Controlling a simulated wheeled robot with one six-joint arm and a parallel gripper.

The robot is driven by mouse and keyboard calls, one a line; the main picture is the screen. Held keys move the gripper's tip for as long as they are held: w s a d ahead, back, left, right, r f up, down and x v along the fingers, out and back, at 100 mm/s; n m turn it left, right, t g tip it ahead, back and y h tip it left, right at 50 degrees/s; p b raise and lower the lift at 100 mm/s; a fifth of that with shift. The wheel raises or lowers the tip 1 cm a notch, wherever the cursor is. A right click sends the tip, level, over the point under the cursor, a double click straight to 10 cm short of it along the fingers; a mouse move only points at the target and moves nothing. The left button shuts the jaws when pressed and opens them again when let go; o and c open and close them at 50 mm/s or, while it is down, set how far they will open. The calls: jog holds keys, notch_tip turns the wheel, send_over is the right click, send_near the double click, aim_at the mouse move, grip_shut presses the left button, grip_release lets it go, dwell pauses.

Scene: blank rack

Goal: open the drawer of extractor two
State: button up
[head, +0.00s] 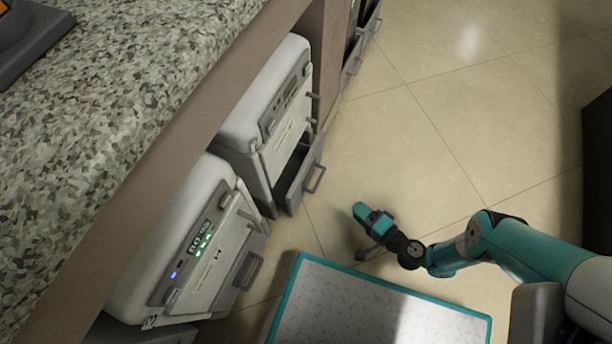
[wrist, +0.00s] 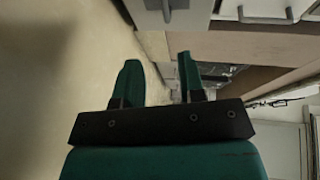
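Two white box-shaped units stand side by side under the counter in the head view. The nearer unit (head: 172,240) has a lit display, and its handle (head: 248,271) sits close to its front. The farther unit (head: 268,95) has a drawer (head: 300,185) standing out with a dark interior showing. My gripper (head: 360,211) is over the floor, right of the drawer and apart from it. In the wrist view my gripper (wrist: 157,68) has its teal fingers apart, with nothing between them.
A speckled counter (head: 110,90) runs along the left above the units. More grey fronts (head: 355,60) show beyond a brown divider. My teal-edged base plate is at the bottom. The tiled floor (head: 440,110) is clear to the right. A dark block (head: 597,170) stands at the right edge.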

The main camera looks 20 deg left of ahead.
jog(key=b, duration=0.8)
send_near(320, 178)
notch_tip(320, 178, down, 3)
jog(key=w, duration=0.1)
jog(key=b+x, duration=0.2)
jog(key=r+b+x, duration=0.1)
jog(key=b+x, duration=0.1)
jog(key=x, duration=0.1)
jog(key=b+x, duration=0.2)
jog(key=shift+s+a+r+b, duration=0.25)
jog(key=shift+a+b, duration=0.15)
jog(key=shift+a, duration=0.25)
jog(key=shift+w+a+r+b, duration=0.15)
jog(key=shift+w+a+b, duration=0.25)
jog(key=shift+a, duration=0.3)
